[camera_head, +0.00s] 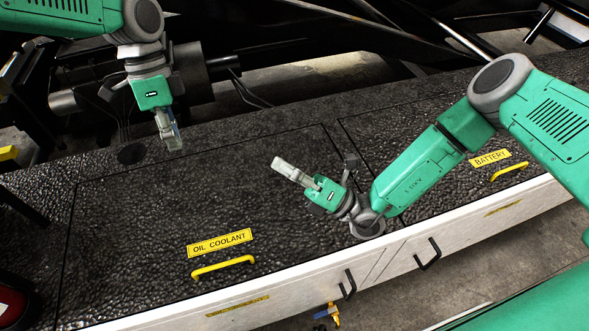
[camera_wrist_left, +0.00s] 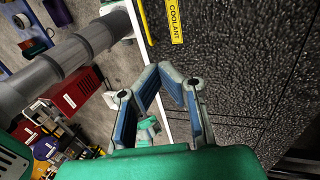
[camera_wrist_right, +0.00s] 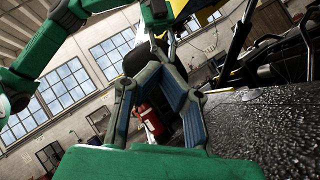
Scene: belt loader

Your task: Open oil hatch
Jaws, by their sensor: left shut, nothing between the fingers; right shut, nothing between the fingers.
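The oil coolant hatch (camera_head: 140,225) is a dark, rough-textured panel lying flat and closed in the top of the loader. A yellow label (camera_head: 220,242) reads OIL COOLANT, and a yellow handle (camera_head: 223,266) sits below it near the front edge. The handle (camera_wrist_left: 148,22) and label (camera_wrist_left: 175,22) also show at the top of the left wrist view. My left gripper (camera_head: 170,138) is shut and empty, pointing down near the hatch's far edge. My right gripper (camera_head: 282,166) is shut and empty over the hatch's right part, pointing left. Neither gripper touches the handle.
A battery panel with a yellow label (camera_head: 490,158) and handle (camera_head: 509,170) lies to the right. A white front wall (camera_head: 300,285) with black handles drops below the hatch. Dark beams and cylinders stand behind. A red container (camera_wrist_left: 75,90) shows in the left wrist view.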

